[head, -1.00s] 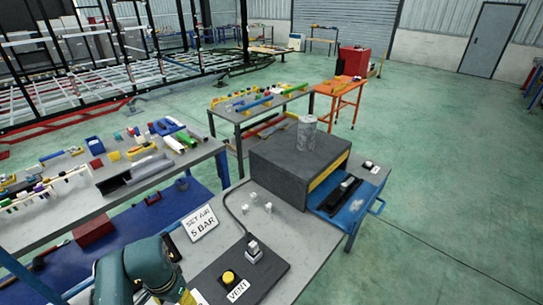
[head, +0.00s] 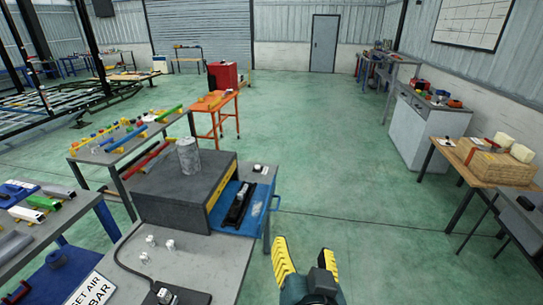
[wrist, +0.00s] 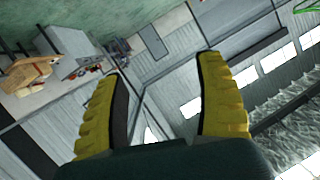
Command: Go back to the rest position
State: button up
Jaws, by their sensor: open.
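My gripper (head: 306,262) shows at the bottom of the head view, right of the near workbench (head: 205,262). Its two yellow fingers point up and away, spread apart, with nothing between them. In the wrist view my gripper (wrist: 163,100) is also open and empty. The gripper touches nothing that I can see.
A dark grey box (head: 180,190) with a grey cylinder (head: 188,156) on top stands on the near workbench. A blue tray (head: 232,217) is beside it. A wooden table with a crate (head: 490,162) and a grey cabinet (head: 425,130) stand at right. The green floor (head: 340,160) between is clear.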

jog(key=s+d+r+n+t, duration=0.15)
jog(key=s+r+t, duration=0.3)
jog(key=r, duration=0.45)
jog(key=s+r+n+t, duration=0.25)
jog(key=s+r, duration=0.35)
jog(key=r, duration=0.3)
notch_tip(320, 180, up, 14)
jog(key=m+h+p, duration=0.1)
jog(key=p, duration=1.4)
jog(key=shift+d+r, duration=0.1)
jog(key=shift+d, duration=0.1)
